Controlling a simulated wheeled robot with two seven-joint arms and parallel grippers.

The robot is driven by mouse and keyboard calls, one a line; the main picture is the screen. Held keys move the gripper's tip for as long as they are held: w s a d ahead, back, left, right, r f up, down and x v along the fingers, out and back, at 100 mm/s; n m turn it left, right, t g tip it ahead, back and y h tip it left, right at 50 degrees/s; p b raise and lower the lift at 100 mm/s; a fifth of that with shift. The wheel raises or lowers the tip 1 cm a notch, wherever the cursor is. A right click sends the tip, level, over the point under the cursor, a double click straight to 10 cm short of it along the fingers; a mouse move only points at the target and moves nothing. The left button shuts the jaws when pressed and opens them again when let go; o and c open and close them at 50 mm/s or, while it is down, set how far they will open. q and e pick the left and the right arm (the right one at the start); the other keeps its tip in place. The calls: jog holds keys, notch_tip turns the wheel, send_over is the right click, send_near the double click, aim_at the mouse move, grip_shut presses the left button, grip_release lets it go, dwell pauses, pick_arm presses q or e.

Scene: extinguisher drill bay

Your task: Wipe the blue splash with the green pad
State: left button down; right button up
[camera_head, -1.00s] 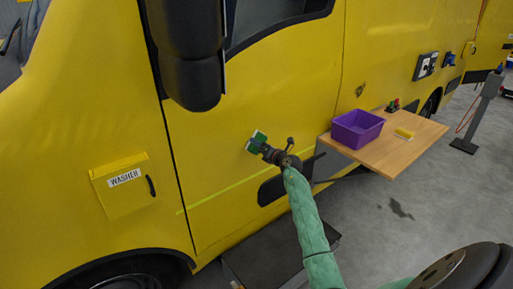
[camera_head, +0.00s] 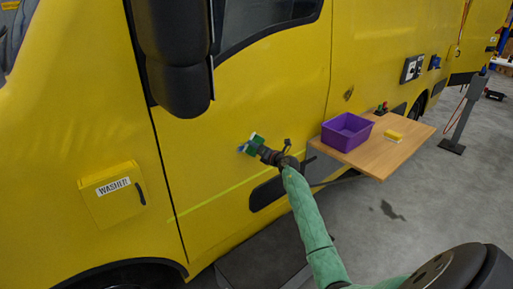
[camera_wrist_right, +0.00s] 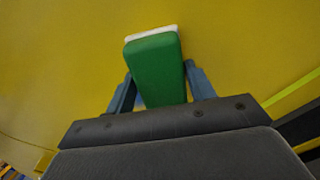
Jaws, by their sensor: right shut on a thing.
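The green pad (camera_head: 254,145) with a white face is held in my right gripper (camera_head: 259,148), in front of the yellow van door. In the right wrist view the pad (camera_wrist_right: 155,70) sits between the two blue-grey fingers of the gripper (camera_wrist_right: 158,85), which are shut on it. A small bluish patch shows at the pad's left edge in the head view; I cannot tell whether it is the blue splash or a fingertip. No other blue splash shows clearly on the door. Whether the pad touches the door is not clear. My left gripper is out of view.
A wooden shelf (camera_head: 372,165) juts out at the right, bearing a purple bin (camera_head: 347,132) and a yellow block (camera_head: 393,136). A black mirror (camera_head: 178,70) hangs above. A yellow washer box (camera_head: 112,194) is on the left. The door between is clear.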

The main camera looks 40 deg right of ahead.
jog(key=shift+a+r+p, duration=0.15)
jog(key=shift+a+p, duration=0.5)
jog(key=shift+s+a+p, duration=0.1)
jog(key=shift+a+p, duration=0.9)
jog(key=shift+a, duration=0.35)
jog(key=shift+a+p, duration=0.65)
jog(key=shift+a, duration=0.05)
jog(key=shift+s+a+p, duration=0.15)
jog(key=shift+a+p, duration=0.6)
jog(key=shift+a, duration=0.55)
jog(key=p, duration=0.3)
send_near(238, 148)
jog(key=shift+a, duration=0.25)
